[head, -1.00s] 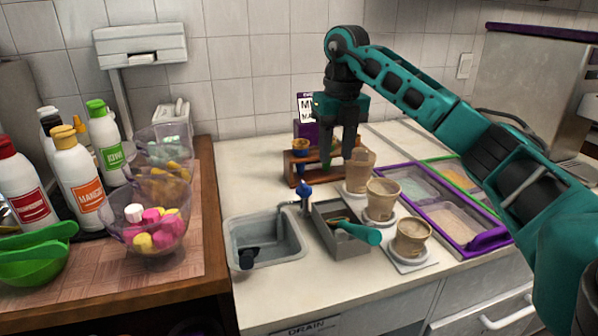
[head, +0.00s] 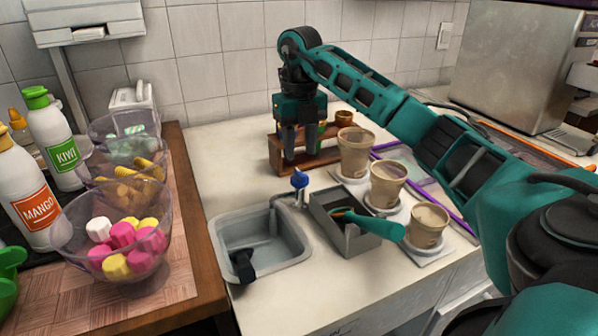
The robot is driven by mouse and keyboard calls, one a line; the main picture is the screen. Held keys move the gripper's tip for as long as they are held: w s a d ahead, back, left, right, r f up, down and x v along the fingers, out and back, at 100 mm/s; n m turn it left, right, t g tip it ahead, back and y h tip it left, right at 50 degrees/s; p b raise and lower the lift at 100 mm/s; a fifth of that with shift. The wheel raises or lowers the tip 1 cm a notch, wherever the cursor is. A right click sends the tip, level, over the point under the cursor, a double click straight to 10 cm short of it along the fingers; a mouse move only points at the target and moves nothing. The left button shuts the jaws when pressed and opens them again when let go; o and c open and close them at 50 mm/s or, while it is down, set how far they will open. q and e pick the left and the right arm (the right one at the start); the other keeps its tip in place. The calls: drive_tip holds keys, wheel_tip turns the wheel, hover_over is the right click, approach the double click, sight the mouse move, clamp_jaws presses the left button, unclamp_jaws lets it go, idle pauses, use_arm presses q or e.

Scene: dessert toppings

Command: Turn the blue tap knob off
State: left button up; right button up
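The blue tap knob (head: 300,178) sits on top of a small tap (head: 300,197) at the back right corner of the grey sink (head: 216,236). My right gripper (head: 300,155) points down, with its two fingers apart and nothing visible between them. In the head view its fingertips appear just above the knob, in front of the wooden rack, with a small visible gap to the knob. How far behind the knob they are is hard to tell. My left gripper is out of view.
A grey bin (head: 345,240) with a teal-handled scoop (head: 370,224) stands right of the tap. Several paper cups (head: 387,184) stand beyond it. A wooden rack (head: 275,155) is behind the gripper. Clear bowls (head: 75,240) and bottles (head: 50,140) fill the left table.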

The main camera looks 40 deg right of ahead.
sight(300, 172)
drive_tip(key=shift+f, duration=2.7)
drive_tip(key=shift+c, duration=0.4)
clamp_jaws()
